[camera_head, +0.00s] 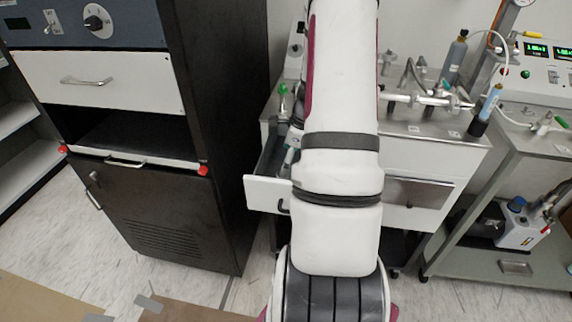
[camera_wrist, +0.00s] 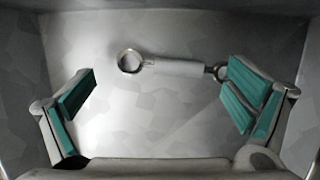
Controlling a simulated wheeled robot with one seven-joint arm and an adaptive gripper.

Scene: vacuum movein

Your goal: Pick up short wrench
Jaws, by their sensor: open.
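The short wrench (camera_wrist: 178,67) lies on the grey drawer floor in the wrist view. It has a pale handle, a metal ring at its left end and a small jaw-like end at the right. My gripper (camera_wrist: 163,98) is open, its teal-padded fingers spread wide with nothing between the pads. The wrench lies toward the top of the wrist view, beyond the middle of the gap; its right end appears next to the right finger. I cannot tell whether they touch.
The open drawer (camera_head: 262,190) of a white cabinet (camera_head: 410,155) has walls close around my gripper. A tall black cabinet (camera_head: 215,130) stands close on the left. Bottles and tubing crowd the worktop (camera_head: 440,122). A metal cart (camera_head: 490,262) stands at the right.

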